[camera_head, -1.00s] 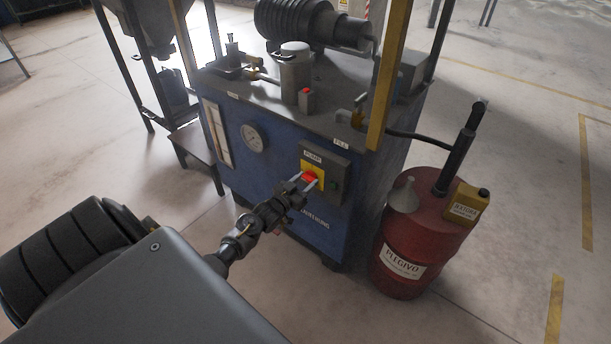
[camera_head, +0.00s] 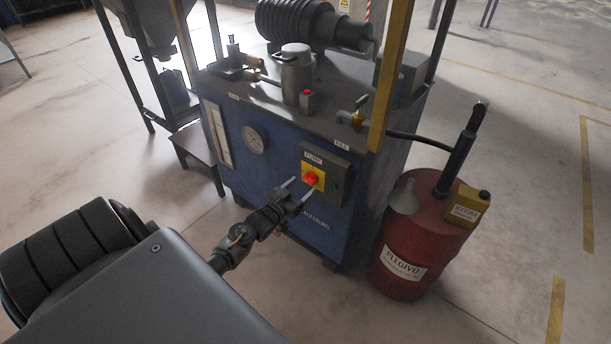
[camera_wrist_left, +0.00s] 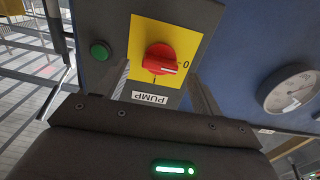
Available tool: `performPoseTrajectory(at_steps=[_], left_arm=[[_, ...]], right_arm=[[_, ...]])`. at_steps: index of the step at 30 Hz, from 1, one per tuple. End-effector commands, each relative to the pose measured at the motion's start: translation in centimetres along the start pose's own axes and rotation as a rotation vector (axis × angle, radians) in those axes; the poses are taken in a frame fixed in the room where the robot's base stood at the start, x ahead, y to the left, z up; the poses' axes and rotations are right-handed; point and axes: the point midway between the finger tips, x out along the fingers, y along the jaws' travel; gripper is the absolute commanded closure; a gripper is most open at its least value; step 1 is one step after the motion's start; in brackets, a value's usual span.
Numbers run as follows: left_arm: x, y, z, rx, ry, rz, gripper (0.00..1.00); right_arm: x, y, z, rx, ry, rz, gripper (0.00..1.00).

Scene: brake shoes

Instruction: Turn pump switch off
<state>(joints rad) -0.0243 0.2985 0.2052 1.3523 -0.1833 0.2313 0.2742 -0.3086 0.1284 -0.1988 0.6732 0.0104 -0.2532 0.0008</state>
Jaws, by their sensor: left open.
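The pump switch is a red knob (camera_head: 310,178) on a yellow plate, on a grey box on the front of the blue machine. In the left wrist view the red knob (camera_wrist_left: 160,58) is close up. Its grip bar lies across the plate, with one end toward the printed "0"; an "I" mark shows by its lower edge. A PUMP label (camera_wrist_left: 149,98) is beside the plate. My left gripper (camera_head: 303,187) is open and empty, its fingertips short of the knob and apart from it. In the wrist view its fingers stand on either side of the knob. My right gripper is not in view.
A green button (camera_wrist_left: 99,51) is beside the switch plate. A gauge (camera_head: 253,139) is on the machine's front. A yellow post (camera_head: 388,80) rises at the machine's corner. A red barrel (camera_head: 402,240) with a funnel stands to the right. The floor in front is clear.

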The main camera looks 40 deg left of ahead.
Motion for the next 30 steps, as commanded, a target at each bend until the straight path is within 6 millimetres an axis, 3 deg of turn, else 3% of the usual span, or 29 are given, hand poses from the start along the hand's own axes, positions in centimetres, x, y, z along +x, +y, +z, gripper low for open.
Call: performPoseTrajectory(at_steps=[6,12,30], left_arm=[[-4.5,0.0,0.1,-0.001,-0.003,0.0,0.33],[-7.0,0.0,0.1,-0.001,-0.001,-0.001,0.33],[-7.7,0.0,0.0,-0.002,0.0,-0.001,0.33]], right_arm=[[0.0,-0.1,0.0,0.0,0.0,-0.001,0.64],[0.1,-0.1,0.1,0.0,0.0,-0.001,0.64],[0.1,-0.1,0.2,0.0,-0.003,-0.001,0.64]])
